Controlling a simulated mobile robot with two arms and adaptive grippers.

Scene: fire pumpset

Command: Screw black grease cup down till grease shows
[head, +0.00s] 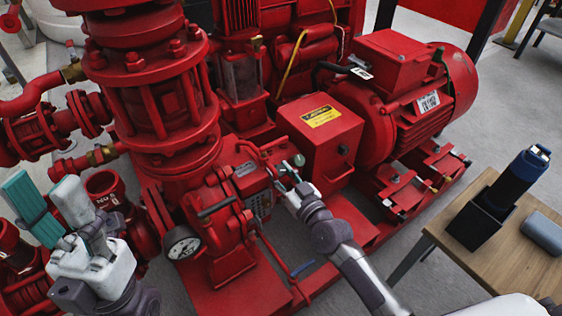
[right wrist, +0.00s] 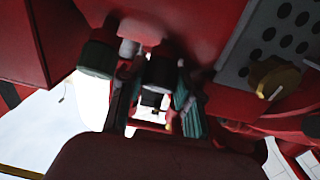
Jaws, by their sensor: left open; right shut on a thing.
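My right gripper (head: 284,184) reaches in between the red pump body and the red box with the yellow label. In the right wrist view its two fingers (right wrist: 156,82) are shut on the black grease cup (right wrist: 161,69), one finger on each side. The cup hangs under a red surface. Its thread and any grease are hidden. In the head view I cannot make the black cup out behind the gripper. My left gripper (head: 50,208) is open and empty, its teal pads raised at the left, near red piping.
A dark green cup (right wrist: 98,59) sits close left of the held cup, and a brass cup (right wrist: 272,77) sits right, by a perforated grey guard (right wrist: 285,40). A pressure gauge (head: 182,243) is on the pump's front. A wooden table (head: 485,262) stands at the right.

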